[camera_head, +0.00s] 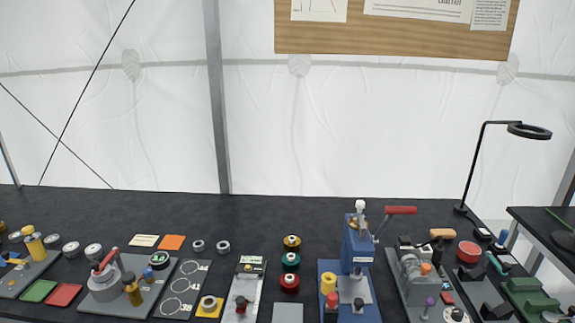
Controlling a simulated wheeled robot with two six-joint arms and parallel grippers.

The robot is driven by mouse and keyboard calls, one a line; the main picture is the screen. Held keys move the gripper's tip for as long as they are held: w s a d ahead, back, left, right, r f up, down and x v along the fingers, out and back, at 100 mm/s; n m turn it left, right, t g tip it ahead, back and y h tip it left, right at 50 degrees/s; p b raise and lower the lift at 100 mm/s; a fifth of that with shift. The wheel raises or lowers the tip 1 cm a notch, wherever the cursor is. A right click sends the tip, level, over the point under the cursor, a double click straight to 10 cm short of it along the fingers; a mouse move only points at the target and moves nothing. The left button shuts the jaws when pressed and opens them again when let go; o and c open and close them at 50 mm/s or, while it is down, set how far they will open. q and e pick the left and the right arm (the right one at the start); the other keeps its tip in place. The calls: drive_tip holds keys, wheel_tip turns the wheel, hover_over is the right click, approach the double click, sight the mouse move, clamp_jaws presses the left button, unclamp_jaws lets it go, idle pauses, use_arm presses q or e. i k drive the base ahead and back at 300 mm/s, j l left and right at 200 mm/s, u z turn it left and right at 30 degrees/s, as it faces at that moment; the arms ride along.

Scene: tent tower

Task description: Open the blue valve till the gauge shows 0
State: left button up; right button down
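On that plate also stand a grey cylinder with a red lever (108,260) and a brass-coloured post (132,290). A blue upright machine (352,250) with a red handle (400,210) stands on a blue base right of the middle. Neither of my grippers is in view.
A long black table (240,212) crosses the view, clear along its back. Its front is crowded with fixtures, spools (291,262) and coloured tiles (63,295). A black ring lamp (529,131) rises at the right, by a second table (540,225).

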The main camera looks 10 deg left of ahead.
sight(147, 273)
drive_tip(key=u, duration=1.35)
